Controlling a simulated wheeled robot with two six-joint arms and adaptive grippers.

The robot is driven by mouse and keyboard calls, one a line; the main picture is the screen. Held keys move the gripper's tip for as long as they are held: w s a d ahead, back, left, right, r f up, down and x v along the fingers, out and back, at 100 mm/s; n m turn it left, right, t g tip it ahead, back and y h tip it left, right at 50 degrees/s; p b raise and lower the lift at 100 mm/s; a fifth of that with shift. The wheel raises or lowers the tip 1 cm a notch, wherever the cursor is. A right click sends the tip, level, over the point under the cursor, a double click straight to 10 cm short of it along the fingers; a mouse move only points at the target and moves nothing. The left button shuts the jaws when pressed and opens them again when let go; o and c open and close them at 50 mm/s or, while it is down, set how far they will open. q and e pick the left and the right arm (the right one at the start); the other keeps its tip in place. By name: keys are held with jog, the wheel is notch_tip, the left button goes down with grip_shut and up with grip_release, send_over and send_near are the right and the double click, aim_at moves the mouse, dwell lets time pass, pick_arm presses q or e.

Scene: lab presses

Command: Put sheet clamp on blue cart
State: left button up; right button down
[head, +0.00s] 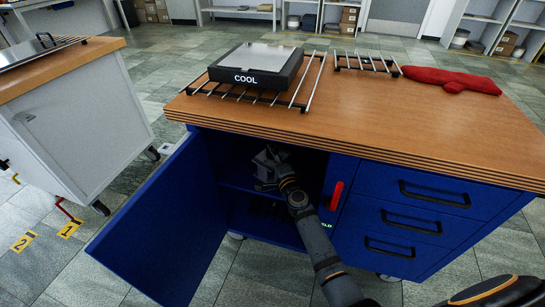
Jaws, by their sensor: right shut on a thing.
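The blue cart (440,185) has a wooden top, drawers on the right and an open cupboard on the left. My right arm comes in from the bottom right and reaches into the cupboard. My right gripper (268,163) is in the shade inside, above the cupboard's inner shelf. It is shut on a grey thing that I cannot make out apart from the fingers. I cannot tell a sheet clamp for certain anywhere. My left gripper is out of view.
The cupboard door (155,225) stands open to the left. On the top are a black COOL plate (258,67) on a wire rack (312,85), a smaller rack (365,63) and a red mitt (450,80). The top's front right is clear. A white cart (85,125) stands left.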

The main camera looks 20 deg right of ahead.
jog(key=shift+f, duration=0.15)
jog(key=c, duration=0.9)
grip_release()
jog(key=shift+o, duration=0.2)
jog(key=shift+r, duration=0.25)
jog(key=s, duration=1.2)
jog(key=shift+d+f, duration=0.1)
jog(key=shift+d, duration=0.2)
jog(key=s+a+f+n+g+y, duration=0.2)
jog(key=s+a+f+n+g, duration=0.15)
jog(key=s+f+n, duration=0.35)
jog(key=s+a+f+n+g+y, duration=0.2)
jog(key=s+f+n+g, duration=0.3)
jog(key=s+n, duration=0.3)
jog(key=s+d+f+n+g+h, duration=0.1)
jog(key=s+d+f+g+h, duration=0.1)
jog(key=s, duration=0.3)
jog(key=s+d+f+n+g+h, duration=0.1)
jog(key=s+d+f+n+g, duration=0.1)
jog(key=s, duration=0.4)
jog(key=shift+s+d+f+g+h, duration=0.2)
jog(key=shift+d+f+g+h, duration=0.2)
jog(key=shift+d+g, duration=0.25)
